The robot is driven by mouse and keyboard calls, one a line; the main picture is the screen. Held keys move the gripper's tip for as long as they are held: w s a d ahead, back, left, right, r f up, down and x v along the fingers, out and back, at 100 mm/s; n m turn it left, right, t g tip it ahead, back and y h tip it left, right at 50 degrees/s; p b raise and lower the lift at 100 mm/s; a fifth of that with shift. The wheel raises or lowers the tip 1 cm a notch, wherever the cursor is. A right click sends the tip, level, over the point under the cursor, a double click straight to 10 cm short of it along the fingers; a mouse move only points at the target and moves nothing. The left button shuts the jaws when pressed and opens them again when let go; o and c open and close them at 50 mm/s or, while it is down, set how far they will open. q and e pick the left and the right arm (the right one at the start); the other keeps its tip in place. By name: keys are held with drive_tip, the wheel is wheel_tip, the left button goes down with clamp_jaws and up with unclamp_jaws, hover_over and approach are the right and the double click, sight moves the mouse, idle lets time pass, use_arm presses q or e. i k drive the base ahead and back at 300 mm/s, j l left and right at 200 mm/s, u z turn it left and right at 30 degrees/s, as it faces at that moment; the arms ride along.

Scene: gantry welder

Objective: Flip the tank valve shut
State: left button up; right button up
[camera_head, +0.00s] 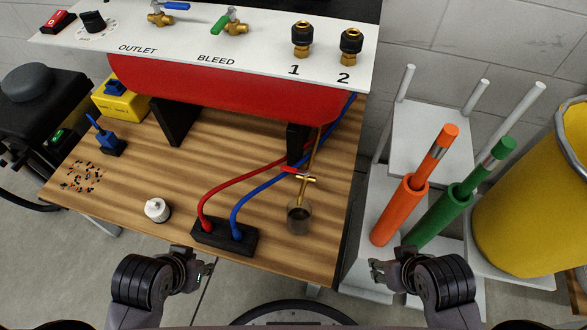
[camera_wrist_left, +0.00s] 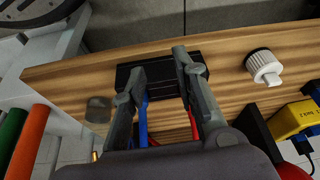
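The red tank (camera_head: 215,88) lies under a white panel. A brass valve with a red handle (camera_head: 296,171) sits on a thin pipe below the tank's right end, above a clear cup (camera_head: 299,217). On the panel are a brass valve with a blue handle (camera_head: 167,11) at OUTLET and one with a green handle (camera_head: 231,22) at BLEED. My left gripper (camera_head: 206,272) is off the bench's front edge; the left wrist view shows its fingers (camera_wrist_left: 157,78) apart and empty. My right gripper (camera_head: 377,270) looks open and empty, right of the bench. Neither touches a valve.
A black block (camera_head: 224,245) with red and blue hoses sits at the bench's front edge, beside a white knob (camera_head: 157,210). Orange (camera_head: 399,212) and green (camera_head: 438,218) tubes and a yellow bin (camera_head: 525,205) stand at right. The bench middle (camera_head: 165,170) is mostly clear.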

sight(287, 169)
drive_tip(key=j+z, duration=0.25)
drive_tip(key=j, duration=0.5)
drive_tip(key=j+z, duration=0.25)
drive_tip(key=j, duration=0.45)
